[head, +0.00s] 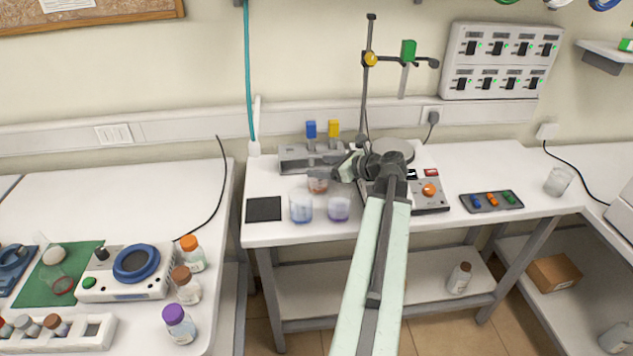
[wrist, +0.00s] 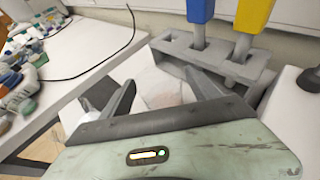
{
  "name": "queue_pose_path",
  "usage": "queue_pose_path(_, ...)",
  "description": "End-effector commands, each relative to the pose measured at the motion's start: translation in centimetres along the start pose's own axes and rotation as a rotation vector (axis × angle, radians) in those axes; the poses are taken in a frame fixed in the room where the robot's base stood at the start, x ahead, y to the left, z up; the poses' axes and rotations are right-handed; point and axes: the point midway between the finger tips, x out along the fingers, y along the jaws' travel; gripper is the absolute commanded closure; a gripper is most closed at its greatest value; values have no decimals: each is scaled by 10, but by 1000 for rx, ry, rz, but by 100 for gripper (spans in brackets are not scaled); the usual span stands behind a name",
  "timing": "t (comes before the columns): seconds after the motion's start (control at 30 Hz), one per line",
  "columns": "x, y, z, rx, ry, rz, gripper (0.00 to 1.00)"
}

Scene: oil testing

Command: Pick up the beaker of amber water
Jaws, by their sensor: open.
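The beaker of amber water (head: 318,184) stands on the white bench, partly hidden behind the beakers of blue (head: 301,207) and purple (head: 338,209) liquid. My gripper (head: 340,168) is just to its right and slightly above, pointing left. In the wrist view, my gripper (wrist: 160,80) is open, with one dark finger on each side. A pale, faintly pinkish glass shape (wrist: 166,95) shows between the fingers, seemingly the amber beaker. Whether either finger touches it I cannot tell.
A grey rack (head: 295,158) with blue and yellow handled tools stands close behind the amber beaker. A hotplate with an orange knob (head: 430,190) is to the right, under my arm. A black mat (head: 264,209) lies left of the beakers.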

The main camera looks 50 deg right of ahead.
Motion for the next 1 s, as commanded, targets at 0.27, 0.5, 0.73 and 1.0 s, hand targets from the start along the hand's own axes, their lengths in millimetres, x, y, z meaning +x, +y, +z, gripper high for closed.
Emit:
queue_pose_path(0.27, 41, 3, -1, -2, 0, 3, 29)
queue_pose_path(0.5, 51, 3, 2, 0, 0, 0, 29)
queue_pose_path(0.73, 50, 4, 2, 0, 0, 1, 79)
queue_pose_path(1.0, 50, 4, 2, 0, 0, 1, 93)
